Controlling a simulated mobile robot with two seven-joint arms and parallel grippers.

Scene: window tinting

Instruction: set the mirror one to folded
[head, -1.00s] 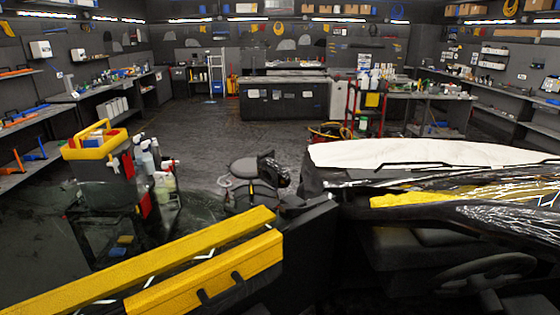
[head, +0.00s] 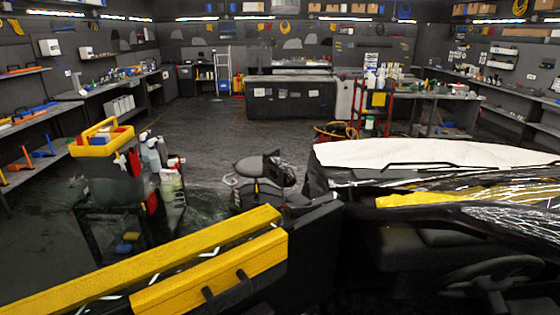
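A dark, lumpy piece with a shiny patch, which looks like the side mirror (head: 279,172), stands at the front corner of the car door (head: 318,232) in the head view. It is small and dark against the dark floor and a round dark seat-like shape behind it, so I cannot tell whether it is folded or out. Neither of my grippers can be made out in the view.
Yellow-topped door panels (head: 215,275) fill the lower left. The car's windscreen area (head: 480,190) and white-covered bonnet (head: 430,153) lie right. A cart with a yellow-rimmed caddy (head: 100,150) and bottles stands left. Open floor (head: 205,135) lies beyond.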

